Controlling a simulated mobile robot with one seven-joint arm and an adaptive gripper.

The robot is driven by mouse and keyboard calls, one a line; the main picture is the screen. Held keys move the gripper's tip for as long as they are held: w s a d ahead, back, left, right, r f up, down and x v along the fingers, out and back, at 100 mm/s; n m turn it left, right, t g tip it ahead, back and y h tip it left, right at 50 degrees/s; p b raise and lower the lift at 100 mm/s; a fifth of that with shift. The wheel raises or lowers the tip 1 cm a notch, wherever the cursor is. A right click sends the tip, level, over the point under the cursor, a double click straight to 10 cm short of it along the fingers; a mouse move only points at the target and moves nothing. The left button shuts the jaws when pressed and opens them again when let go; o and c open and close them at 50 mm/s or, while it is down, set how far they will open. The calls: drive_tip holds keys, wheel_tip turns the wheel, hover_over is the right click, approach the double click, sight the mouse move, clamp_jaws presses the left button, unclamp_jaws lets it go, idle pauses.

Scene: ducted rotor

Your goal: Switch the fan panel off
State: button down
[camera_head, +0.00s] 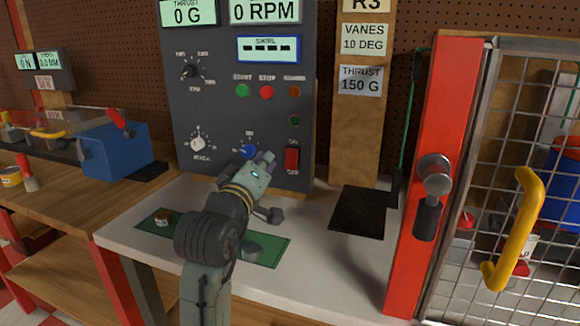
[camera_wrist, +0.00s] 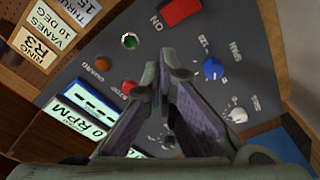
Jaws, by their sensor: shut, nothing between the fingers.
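The dark grey fan panel (camera_head: 240,100) stands upright at the back of the white-topped bench. Its red rocker switch (camera_head: 292,160), between the ON and OFF labels, is at the lower right; it also shows at the top of the wrist view (camera_wrist: 182,12). I cannot tell which way it is tipped. The displays read 0 G and 0 RPM (camera_head: 264,11). My gripper (camera_head: 268,158) is shut and empty, in front of the panel's lower part, left of the switch. In the wrist view its fingertips (camera_wrist: 175,70) show apart from the switch.
A blue knob (camera_head: 249,151) is close beside my gripper. Green START (camera_head: 243,90) and red STOP (camera_head: 267,92) buttons are above. A green mat (camera_head: 270,248) and black pad (camera_head: 358,212) lie on the bench. A red post (camera_head: 440,150) and mesh door (camera_head: 520,100) stand at right.

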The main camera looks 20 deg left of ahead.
sight(287, 157)
drive_tip(key=shift+w+d+f+b, duration=0.1)
drive_tip(key=shift+w+f+b, duration=0.45)
drive_tip(key=shift+w, duration=0.8)
drive_tip(key=shift+w+f+b, duration=0.35)
drive_tip(key=shift+w+f, duration=0.35)
drive_tip(key=shift+w, duration=0.6)
drive_tip(key=shift+w+d+f+b, duration=0.1)
drive_tip(key=shift+w+f+b, duration=0.45)
drive_tip(key=shift+w, duration=0.8)
drive_tip(key=shift+w+f, duration=0.25)
drive_tip(key=shift+w, duration=0.15)
drive_tip(key=shift+w+f+p, duration=0.2)
drive_tip(key=shift+w+p, duration=0.1)
drive_tip(key=shift+w, duration=0.4)
drive_tip(key=shift+d+r, duration=0.1)
drive_tip(key=shift+r, duration=0.05)
drive_tip(key=shift+s, duration=0.1)
